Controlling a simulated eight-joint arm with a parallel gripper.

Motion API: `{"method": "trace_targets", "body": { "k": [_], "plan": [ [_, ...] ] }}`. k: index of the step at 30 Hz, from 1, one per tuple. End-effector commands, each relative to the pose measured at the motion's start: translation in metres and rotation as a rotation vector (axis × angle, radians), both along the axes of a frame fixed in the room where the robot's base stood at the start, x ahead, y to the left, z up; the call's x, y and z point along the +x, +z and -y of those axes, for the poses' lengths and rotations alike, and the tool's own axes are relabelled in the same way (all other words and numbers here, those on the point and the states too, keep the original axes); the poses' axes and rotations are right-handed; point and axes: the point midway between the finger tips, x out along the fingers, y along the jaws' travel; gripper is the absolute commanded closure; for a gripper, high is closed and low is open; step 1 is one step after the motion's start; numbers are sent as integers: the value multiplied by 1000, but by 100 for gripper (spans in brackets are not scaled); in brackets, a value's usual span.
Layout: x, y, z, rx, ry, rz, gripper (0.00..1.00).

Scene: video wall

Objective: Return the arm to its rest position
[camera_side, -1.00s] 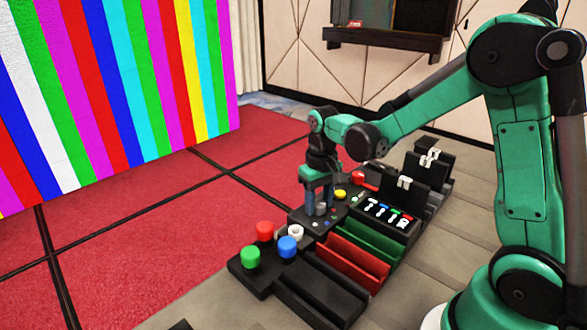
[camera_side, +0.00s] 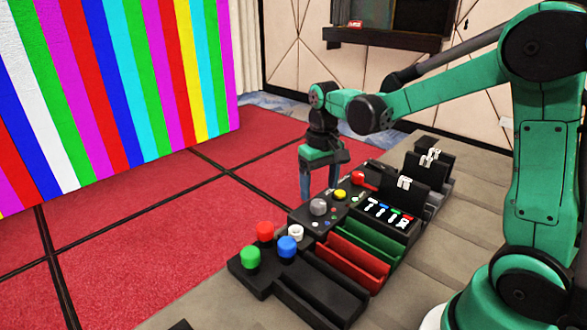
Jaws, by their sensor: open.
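My green arm reaches from the right. My gripper (camera_side: 318,192) points down with its fingers apart and nothing between them. It is above and behind the black control panel (camera_side: 343,214), over the red floor side. A grey knob (camera_side: 318,207) stands on the panel in front of my gripper, apart from it as far as this view shows. A yellow button (camera_side: 340,195) and a red button (camera_side: 358,178) are on the same panel. The lower fingertips are partly hidden behind the panel's edge.
A black block holds green (camera_side: 250,257), red (camera_side: 265,231), blue (camera_side: 287,247) and white (camera_side: 296,232) knobs. Red (camera_side: 350,262) and green (camera_side: 362,240) trays lie beside the panel. Black stands (camera_side: 402,198) rise at the right. A striped video wall (camera_side: 110,90) fills the left. The red floor is clear.

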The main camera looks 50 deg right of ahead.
Motion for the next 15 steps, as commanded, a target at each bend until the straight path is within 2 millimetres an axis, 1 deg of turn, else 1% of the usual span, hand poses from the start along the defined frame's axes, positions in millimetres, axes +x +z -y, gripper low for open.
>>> {"method": "trace_targets", "body": {
  "k": [3, 6, 15],
  "plan": [
    [0, 11, 0, 0, 0, 0, 27],
    [0, 16, 0, 0, 0, 0, 27],
    [-1, 16, -1, 0, 1, 2, 27]
  ]
}}
